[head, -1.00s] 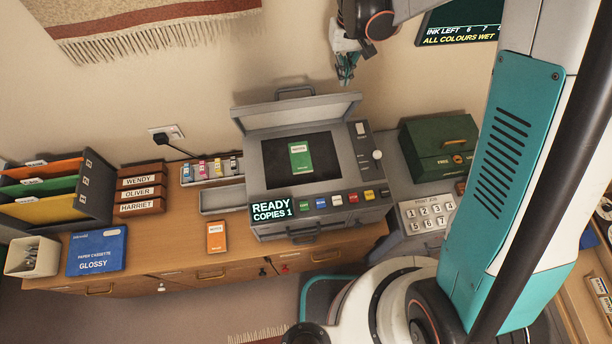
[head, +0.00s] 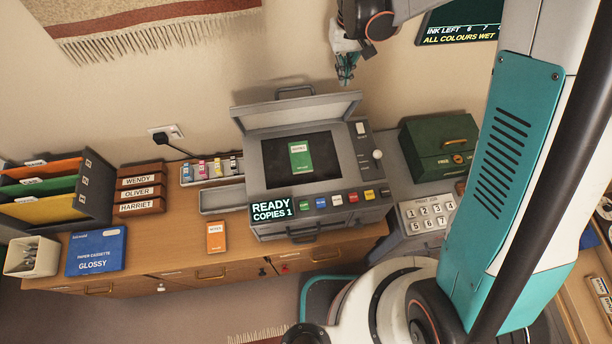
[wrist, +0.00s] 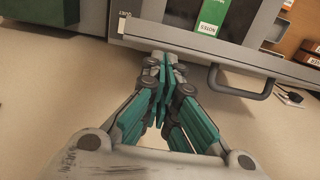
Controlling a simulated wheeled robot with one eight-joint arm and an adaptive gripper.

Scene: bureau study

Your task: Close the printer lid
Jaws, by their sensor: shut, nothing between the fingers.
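The grey printer (head: 320,205) stands on the wooden desk with its lid (head: 297,113) raised and tilted back toward the wall. A handle (head: 295,91) sits on the lid's top edge. A green booklet (head: 301,157) lies on the dark glass (head: 270,170). My gripper (head: 345,78) is above and beyond the right end of the lid's top edge, near the wall, with its teal fingers shut and empty. In the wrist view the fingers (wrist: 163,70) point toward the lid's edge (wrist: 200,52), with the handle (wrist: 243,90) to their right. Whether they touch the lid cannot be told.
A green box (head: 437,150) and a keypad (head: 428,213) stand right of the printer. Ink cartridges (head: 210,168) and name-labelled boxes (head: 140,188) are to its left. An orange booklet (head: 216,237) lies on the desk. A screen (head: 460,25) hangs on the wall.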

